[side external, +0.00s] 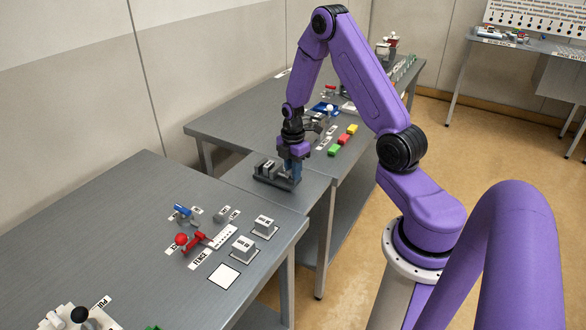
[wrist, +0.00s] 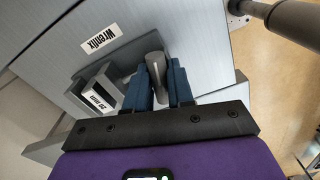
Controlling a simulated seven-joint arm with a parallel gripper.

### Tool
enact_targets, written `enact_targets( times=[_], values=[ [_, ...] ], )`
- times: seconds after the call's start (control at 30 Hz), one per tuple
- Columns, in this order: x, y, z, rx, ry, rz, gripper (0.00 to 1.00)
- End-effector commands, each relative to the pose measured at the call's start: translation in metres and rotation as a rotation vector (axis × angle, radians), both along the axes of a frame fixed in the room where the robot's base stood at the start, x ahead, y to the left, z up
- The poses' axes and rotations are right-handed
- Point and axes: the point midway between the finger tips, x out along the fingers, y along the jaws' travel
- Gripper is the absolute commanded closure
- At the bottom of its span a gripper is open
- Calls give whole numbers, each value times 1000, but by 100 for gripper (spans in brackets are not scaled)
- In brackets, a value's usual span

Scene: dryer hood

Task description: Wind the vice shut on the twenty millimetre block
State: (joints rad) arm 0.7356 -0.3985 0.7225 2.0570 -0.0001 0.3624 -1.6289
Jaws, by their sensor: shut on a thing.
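The grey vice (side external: 268,181) sits on the middle grey table in the side view. In the wrist view its grey body (wrist: 122,78) lies beside my fingers. A block labelled "20 mm" (wrist: 97,99) sits at the vice, left of my fingers; whether the jaws touch it I cannot tell. My gripper (side external: 293,176) points down at the vice's right end. In the wrist view my gripper's blue fingers (wrist: 161,88) are shut on a rounded grey handle (wrist: 155,68) between them. The handle's lower part is hidden by the fingers and the palm.
A label reading "Wrenfix" (wrist: 100,38) lies on the table beyond the vice. Green, red and yellow blocks (side external: 344,139) lie behind my gripper.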

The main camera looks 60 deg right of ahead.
Motion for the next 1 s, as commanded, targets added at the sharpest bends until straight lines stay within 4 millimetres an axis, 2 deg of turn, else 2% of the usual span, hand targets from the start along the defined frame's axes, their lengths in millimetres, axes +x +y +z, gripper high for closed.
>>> enact_targets(
  times=[0.2, 0.5, 0.77, 1.0],
  values=[
    [0, 1, 0, 0, 0, -138, 100],
    [0, 1, 0, 0, 0, -155, 100],
    [0, 0, 0, 0, 0, -340, 100],
    [0, 0, 0, 0, 0, -350, 100]
  ],
)
